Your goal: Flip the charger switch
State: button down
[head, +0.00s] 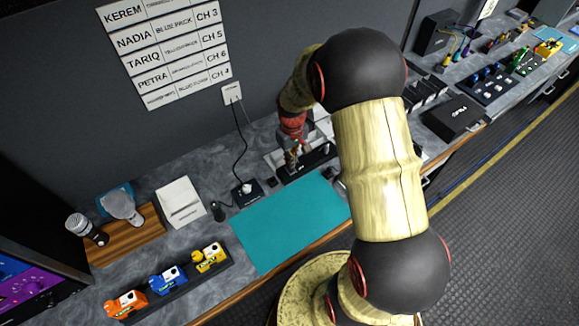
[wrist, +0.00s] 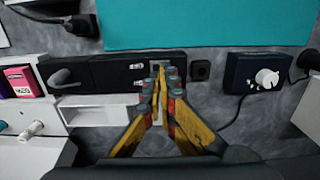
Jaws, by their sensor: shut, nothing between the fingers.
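A long black unit (wrist: 110,72) lies along the mat's edge in the wrist view, with a grey lever-like part (wrist: 62,77) at its left and small silver fittings near its middle. It also shows in the head view (head: 318,158). My gripper (wrist: 167,80) is shut and empty, its fingertips over the unit's right end, beside or over a small pale plate (wrist: 158,65). In the head view my gripper (head: 291,158) points down at the same unit; contact cannot be told. A black box with a white knob (wrist: 266,78) stands to the right. No switch is clearly readable; the fingers hide part of that end.
A teal mat (head: 290,222) lies in front. A cable runs from the wall outlet (head: 232,92) to the knob box (head: 246,193). A small black square (wrist: 200,70) sits close right of my fingers. White trays (wrist: 95,110) and a pink pack (wrist: 18,80) are at left.

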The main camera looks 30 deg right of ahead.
jog(key=shift+r+p, duration=1.4)
jog(key=shift+r, duration=0.9)
jog(key=shift+s, duration=0.15)
jog(key=s+a+r+t+b, duration=0.2)
jog(key=s+a+r+b, duration=0.2)
jog(key=s+a+r, duration=0.3)
jog(key=s+a+r+t+b, duration=0.3)
jog(key=s+a+r, duration=0.4)
jog(key=s+r, duration=0.5)
jog(key=shift+s+r+t+b, duration=0.35)
jog(key=shift+r+b, duration=0.25)
jog(key=shift+r, duration=0.25)
jog(key=shift+a, duration=0.25)
